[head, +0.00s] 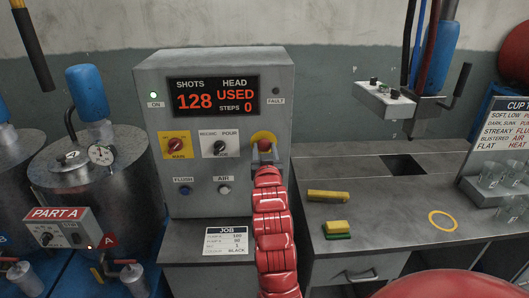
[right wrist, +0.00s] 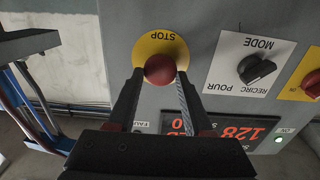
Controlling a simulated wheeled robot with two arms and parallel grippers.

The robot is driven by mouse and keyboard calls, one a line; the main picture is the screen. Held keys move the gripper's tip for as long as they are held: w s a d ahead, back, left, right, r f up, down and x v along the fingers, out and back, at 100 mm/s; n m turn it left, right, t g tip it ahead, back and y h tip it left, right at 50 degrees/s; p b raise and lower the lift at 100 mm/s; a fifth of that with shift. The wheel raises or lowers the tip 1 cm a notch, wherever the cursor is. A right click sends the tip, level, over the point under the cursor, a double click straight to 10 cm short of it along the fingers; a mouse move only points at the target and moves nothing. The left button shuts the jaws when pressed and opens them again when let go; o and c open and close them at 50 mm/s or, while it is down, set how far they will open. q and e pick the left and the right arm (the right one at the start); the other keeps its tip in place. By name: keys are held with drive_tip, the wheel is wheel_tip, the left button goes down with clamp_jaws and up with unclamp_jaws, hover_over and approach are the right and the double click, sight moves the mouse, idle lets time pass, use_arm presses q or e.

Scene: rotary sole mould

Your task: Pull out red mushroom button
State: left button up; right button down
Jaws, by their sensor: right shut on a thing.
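The red mushroom button (head: 264,145) sits on a round yellow plate (head: 262,137) at the lower right of the grey control panel's front. In the right wrist view the button (right wrist: 160,68) shows as a dark red dome, with the word STOP on the yellow plate (right wrist: 160,43) above it. My right gripper (head: 266,155) reaches up to it from below. In the right wrist view its two fingers (right wrist: 159,76) lie on either side of the button, shut on it. The gripper hides part of the button and plate in the head view. My left gripper is out of view.
The control panel (head: 220,120) reads SHOTS 128, HEAD USED, STEPS 0. Its red main switch (head: 174,145) and mode knob (head: 219,147) are left of the button. A bench (head: 385,205) at right holds a yellow bar (head: 328,196) and a yellow-green sponge (head: 337,229).

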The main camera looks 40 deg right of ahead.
drive_tip(key=shift+c, duration=1.3)
unclamp_jaws()
drive_tip(key=shift+s, duration=0.1)
drive_tip(key=shift+s+a, duration=0.2)
drive_tip(key=shift+s, duration=0.05)
drive_tip(key=p+v, duration=1.4)
drive_tip(key=v, duration=0.2)
drive_tip(key=shift+s+p, duration=0.35)
drive_tip(key=shift+a, duration=0.1)
